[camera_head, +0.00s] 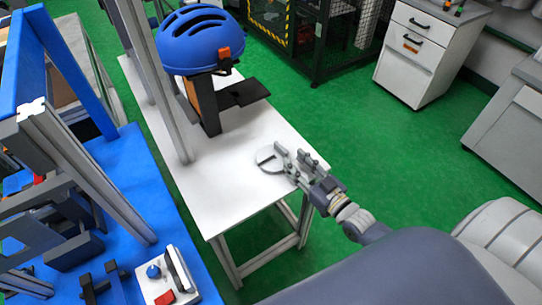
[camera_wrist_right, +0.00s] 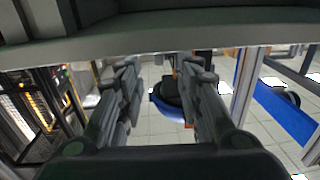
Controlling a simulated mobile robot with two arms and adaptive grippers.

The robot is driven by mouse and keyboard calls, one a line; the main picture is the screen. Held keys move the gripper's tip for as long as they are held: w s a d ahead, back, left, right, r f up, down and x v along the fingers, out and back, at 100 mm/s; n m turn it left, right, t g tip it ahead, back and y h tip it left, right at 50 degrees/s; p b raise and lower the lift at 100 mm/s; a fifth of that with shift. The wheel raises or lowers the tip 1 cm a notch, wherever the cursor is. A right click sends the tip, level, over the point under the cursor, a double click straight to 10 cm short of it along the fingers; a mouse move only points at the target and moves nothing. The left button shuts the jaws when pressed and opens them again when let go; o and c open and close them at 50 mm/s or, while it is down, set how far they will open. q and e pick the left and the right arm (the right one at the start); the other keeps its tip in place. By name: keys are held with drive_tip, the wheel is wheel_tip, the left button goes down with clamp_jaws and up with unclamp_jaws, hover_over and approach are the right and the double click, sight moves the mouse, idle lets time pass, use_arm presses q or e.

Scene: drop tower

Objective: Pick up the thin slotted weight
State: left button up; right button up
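The thin slotted weight (camera_head: 268,159) is a flat, light grey disc with a dark slot, near the right edge of the white table in the head view. My right gripper (camera_head: 292,162) is at the disc's right side, low over the table edge. In the right wrist view my right gripper (camera_wrist_right: 163,75) shows two dark fingers spread apart with a clear gap. The weight cannot be made out between them there, and whether the fingers touch it cannot be told. My left gripper is not in view.
A blue helmet (camera_head: 198,39) sits on a dark stand behind the weight; it also shows in the right wrist view (camera_wrist_right: 172,112). A metal upright (camera_head: 159,85) stands at the white table's (camera_head: 222,190) left side. The table's front is clear. Green floor lies to the right.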

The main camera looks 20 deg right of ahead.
sight(281, 146)
drive_tip(key=x, duration=0.2)
drive_tip(key=shift+w+f, duration=0.1)
drive_tip(key=shift+w, duration=0.15)
drive_tip(key=shift+w+a, duration=0.1)
drive_tip(key=shift+w, duration=0.2)
drive_tip(key=x, duration=0.4)
drive_tip(key=shift+w, duration=0.35)
clamp_jaws()
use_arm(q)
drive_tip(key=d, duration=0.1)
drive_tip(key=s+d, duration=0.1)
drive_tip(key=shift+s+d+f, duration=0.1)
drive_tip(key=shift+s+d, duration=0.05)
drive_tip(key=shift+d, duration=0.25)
use_arm(e)
drive_tip(key=shift+w+r, duration=0.1)
drive_tip(key=shift+r, duration=0.15)
